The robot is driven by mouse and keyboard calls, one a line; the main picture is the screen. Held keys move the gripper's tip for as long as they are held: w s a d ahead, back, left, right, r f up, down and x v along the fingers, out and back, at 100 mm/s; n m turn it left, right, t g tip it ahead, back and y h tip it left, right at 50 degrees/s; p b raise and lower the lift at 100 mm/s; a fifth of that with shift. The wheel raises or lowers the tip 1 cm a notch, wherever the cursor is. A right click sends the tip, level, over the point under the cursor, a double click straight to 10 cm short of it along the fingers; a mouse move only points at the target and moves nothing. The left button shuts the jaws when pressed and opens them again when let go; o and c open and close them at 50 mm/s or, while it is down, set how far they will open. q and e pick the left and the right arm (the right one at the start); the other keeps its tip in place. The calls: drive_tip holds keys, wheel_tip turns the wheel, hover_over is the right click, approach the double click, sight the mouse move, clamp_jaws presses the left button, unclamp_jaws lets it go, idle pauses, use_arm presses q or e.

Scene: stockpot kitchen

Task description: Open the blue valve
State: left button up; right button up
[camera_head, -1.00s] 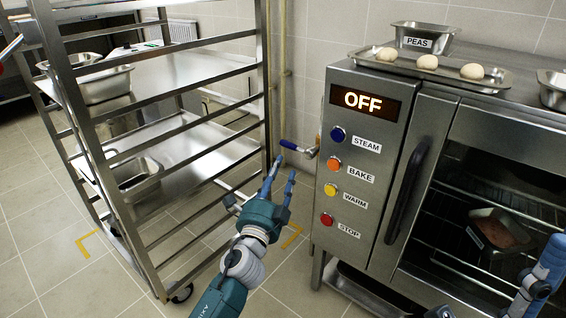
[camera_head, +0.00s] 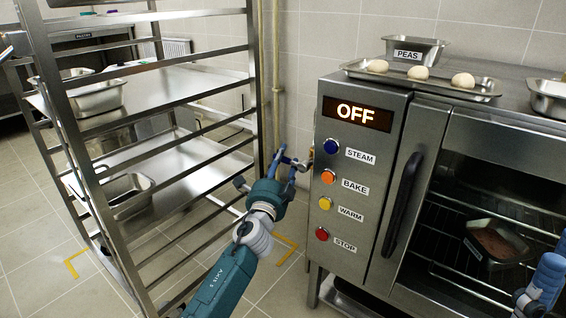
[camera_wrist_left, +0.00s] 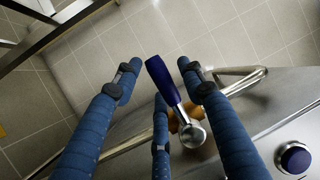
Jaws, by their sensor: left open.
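The blue valve (camera_wrist_left: 159,78) is a lever with a dark blue grip on a metal stem, at the left side of the oven. In the head view its metal part (camera_head: 301,163) shows, and my fingers mostly hide the grip. My left gripper (camera_head: 283,168) is at the valve with its fingers open. In the left wrist view the lever lies between the spread fingers of the left gripper (camera_wrist_left: 160,72), and they do not look closed on it. Blue parts of my right gripper (camera_head: 545,285) show at the lower right edge; its fingertips are unclear.
The steel oven (camera_head: 362,240) stands right of the valve, with an OFF display (camera_head: 357,113) and several buttons on its front. A tray of dough balls (camera_head: 425,80) lies on top. A metal rack (camera_head: 100,190) stands close on the left, leaving a narrow gap. Pipes run up the wall behind.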

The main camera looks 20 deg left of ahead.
use_arm(q)
clamp_jaws()
